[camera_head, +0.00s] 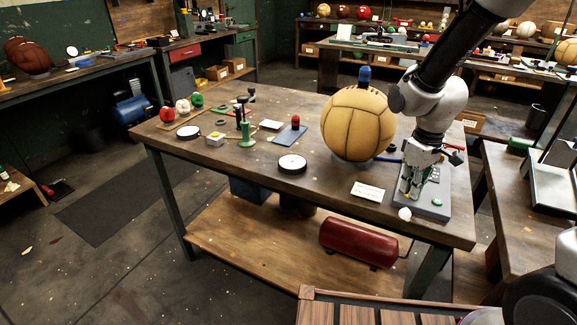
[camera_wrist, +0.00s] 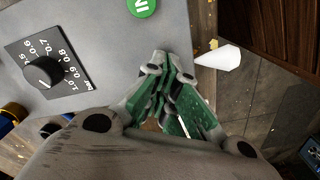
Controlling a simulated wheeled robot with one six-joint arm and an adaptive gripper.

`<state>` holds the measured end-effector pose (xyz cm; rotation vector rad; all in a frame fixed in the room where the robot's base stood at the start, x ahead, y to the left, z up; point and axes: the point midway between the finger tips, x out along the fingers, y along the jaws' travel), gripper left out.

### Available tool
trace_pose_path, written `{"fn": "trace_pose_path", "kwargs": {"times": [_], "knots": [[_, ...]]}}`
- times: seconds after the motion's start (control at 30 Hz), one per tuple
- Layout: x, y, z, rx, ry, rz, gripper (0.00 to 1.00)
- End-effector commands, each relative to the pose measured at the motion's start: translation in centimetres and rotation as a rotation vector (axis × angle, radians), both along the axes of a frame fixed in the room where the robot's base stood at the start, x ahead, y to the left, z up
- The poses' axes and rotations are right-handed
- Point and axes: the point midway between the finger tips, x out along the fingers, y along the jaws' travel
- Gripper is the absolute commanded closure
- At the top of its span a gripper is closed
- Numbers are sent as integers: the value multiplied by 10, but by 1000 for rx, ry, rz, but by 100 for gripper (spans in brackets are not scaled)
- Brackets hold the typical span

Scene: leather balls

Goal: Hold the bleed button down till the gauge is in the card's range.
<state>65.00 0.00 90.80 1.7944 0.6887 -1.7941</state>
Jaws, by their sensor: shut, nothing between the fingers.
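My gripper (camera_head: 406,194) is shut and empty, fingers pointing down over the grey control box (camera_head: 432,212) at the table's right front corner. In the wrist view the shut green-padded fingers (camera_wrist: 168,82) cover part of the box's grey top (camera_wrist: 110,30). I cannot tell whether the tips touch it. I cannot identify the gauge with certainty.
A tan leather ball (camera_head: 358,122) with a blue piece on top stands behind the card. A white cone (camera_head: 404,214) lies beside the box's front left corner. A round white-faced dial (camera_head: 292,163) and small tools lie further left.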

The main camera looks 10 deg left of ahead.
Motion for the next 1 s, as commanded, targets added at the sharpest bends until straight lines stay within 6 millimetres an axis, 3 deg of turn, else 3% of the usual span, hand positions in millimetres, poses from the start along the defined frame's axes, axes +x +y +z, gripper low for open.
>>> {"fn": "trace_pose_path", "kwargs": {"times": [0.47,0.8,1.0], "knots": [[0,0,3,1,-1,0,100],[0,0,53,1,-2,0,100],[0,0,61,0,0,0,100]]}}
